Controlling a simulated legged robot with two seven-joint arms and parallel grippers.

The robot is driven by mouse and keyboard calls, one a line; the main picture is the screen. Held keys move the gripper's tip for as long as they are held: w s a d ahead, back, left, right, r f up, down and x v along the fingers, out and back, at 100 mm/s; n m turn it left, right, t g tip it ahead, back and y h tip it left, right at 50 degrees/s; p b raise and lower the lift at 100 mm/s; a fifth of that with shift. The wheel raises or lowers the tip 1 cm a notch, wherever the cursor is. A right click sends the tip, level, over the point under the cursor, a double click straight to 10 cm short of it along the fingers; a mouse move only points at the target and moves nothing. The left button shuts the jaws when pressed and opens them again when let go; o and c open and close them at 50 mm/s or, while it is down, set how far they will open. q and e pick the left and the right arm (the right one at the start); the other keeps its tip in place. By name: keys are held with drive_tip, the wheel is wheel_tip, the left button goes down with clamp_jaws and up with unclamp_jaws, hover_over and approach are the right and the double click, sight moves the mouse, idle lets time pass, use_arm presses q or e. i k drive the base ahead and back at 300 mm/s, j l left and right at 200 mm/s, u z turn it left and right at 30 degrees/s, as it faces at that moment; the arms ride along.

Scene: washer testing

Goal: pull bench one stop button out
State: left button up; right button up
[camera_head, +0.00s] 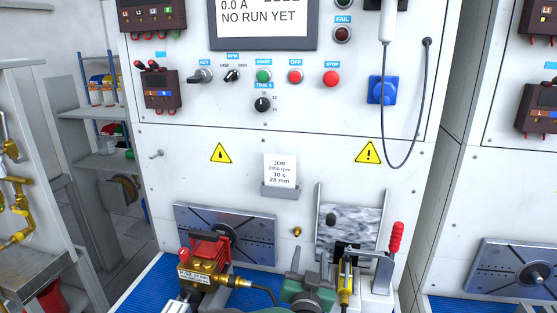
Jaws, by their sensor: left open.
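The stop button (331,79) is a round red knob under a blue STOP label, on the upper white panel of the bench in front of me. I cannot tell from this view whether it is pushed in or out. My left gripper (317,252) is low in the view, in front of the lower panel and well below the button. Its two grey fingers point up and stand apart, with a green body behind them. I see nothing held between them. My right gripper is not in view.
A red OFF button (295,76), a green START button (263,76) and a black key switch (200,76) sit left of the stop button. A cable (386,130) hangs at right. A red-handled clamp (396,238) and a red-and-brass pump (205,262) stand low down.

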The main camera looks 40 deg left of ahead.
sight(331, 79)
drive_tip(key=u, duration=1.35)
